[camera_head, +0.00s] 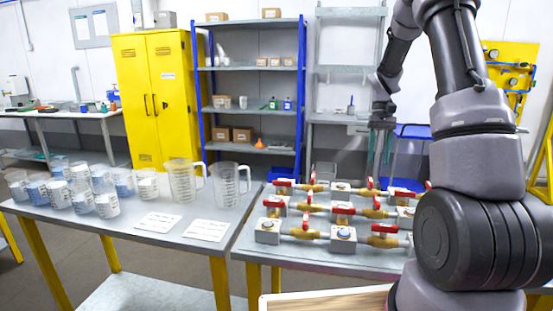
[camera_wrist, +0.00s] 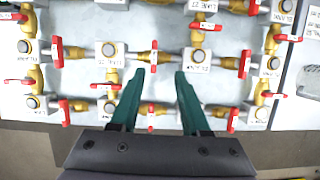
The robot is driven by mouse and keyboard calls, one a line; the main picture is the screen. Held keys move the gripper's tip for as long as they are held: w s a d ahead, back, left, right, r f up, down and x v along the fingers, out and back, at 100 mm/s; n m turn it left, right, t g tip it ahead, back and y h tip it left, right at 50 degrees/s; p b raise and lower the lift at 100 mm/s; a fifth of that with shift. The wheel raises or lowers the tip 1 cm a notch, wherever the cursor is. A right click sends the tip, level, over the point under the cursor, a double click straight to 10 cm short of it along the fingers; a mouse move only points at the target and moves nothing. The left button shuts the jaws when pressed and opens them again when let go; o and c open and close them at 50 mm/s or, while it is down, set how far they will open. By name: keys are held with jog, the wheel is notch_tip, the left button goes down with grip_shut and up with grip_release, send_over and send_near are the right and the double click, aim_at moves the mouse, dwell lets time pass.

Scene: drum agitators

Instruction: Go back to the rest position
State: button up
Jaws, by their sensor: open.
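My gripper (camera_wrist: 160,73) is open, with two dark green fingers spread apart in the wrist view. Nothing shows held between them. In the head view the gripper end (camera_head: 383,115) hangs from my raised arm, above the far side of the valve table (camera_head: 285,256). Below the fingers in the wrist view are brass valves with red handles (camera_wrist: 153,57) and labelled grey blocks (camera_wrist: 197,60). The fingers look to be above the valves; the exact gap cannot be told. My arm hides the right part of the valve table in the head view.
A left table holds clear measuring jugs (camera_head: 182,181), several labelled cups (camera_head: 106,203) and paper cards (camera_head: 159,222). Behind stand a yellow cabinet (camera_head: 158,98) and blue-framed shelves (camera_head: 250,68). A wooden-topped surface (camera_head: 325,302) is at the near edge.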

jog(key=s+a+r+t, duration=0.2)
jog(key=s+a+r, duration=0.2)
jog(key=r, duration=0.3)
jog(key=s+a+r+t, duration=0.3)
jog(key=s+r, duration=0.2)
jog(key=r, duration=0.2)
jog(key=s+a+r+t, duration=0.3)
jog(key=s, duration=0.4)
jog(key=s+a+r+t, duration=0.2)
jog(key=s+a, duration=0.1)
jog(key=s, duration=0.4)
jog(key=shift+a+r+m+t+y, duration=0.25)
jog(key=shift+r+m+t+y, duration=0.15)
jog(key=shift+s, duration=0.1)
